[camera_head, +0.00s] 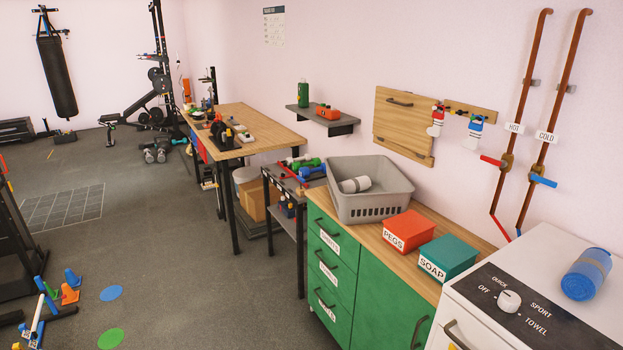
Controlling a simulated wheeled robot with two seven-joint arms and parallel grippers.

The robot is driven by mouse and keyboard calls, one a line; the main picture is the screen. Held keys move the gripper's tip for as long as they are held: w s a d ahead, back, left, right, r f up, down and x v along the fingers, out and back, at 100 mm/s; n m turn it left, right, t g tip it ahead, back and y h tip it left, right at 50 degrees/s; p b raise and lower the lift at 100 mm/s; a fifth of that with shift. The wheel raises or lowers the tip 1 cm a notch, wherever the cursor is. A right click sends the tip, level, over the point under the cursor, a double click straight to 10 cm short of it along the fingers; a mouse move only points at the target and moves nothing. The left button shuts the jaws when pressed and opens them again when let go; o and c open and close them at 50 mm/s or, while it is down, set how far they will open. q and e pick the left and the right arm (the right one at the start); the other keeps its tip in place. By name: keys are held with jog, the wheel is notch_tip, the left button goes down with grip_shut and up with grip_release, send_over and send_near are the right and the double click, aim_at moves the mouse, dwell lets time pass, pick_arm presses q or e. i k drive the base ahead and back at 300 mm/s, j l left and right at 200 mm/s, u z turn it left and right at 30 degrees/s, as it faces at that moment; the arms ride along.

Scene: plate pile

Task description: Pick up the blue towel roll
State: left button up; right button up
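The blue towel roll (586,274) lies on its side on top of the white washing machine (560,250), at the right of the head view. It has a lighter band around it and sits behind the dark control panel. It looks free on all sides, with nothing touching it but the machine top. Neither of my grippers is in view, so their state does not show.
A control panel (525,315) with a white knob (509,301) is in front of the roll. A teal soap box (447,258), red pegs box (408,231) and grey basket (375,207) stand on the green cabinet. Copper pipes (524,100) with valves run up the wall behind.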

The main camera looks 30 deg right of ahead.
aim_at(583, 280)
jog(key=i+j, duration=0.15)
jog(key=i, duration=0.55)
jog(key=i+z, duration=0.1)
jog(key=z, duration=0.3)
jog(key=j+z, duration=0.15)
jog(key=z, duration=0.25)
jog(key=i+j+z, duration=0.1)
jog(key=z, duration=0.3)
jog(key=j+z, duration=0.15)
jog(key=z, duration=0.25)
jog(key=i, duration=0.05)
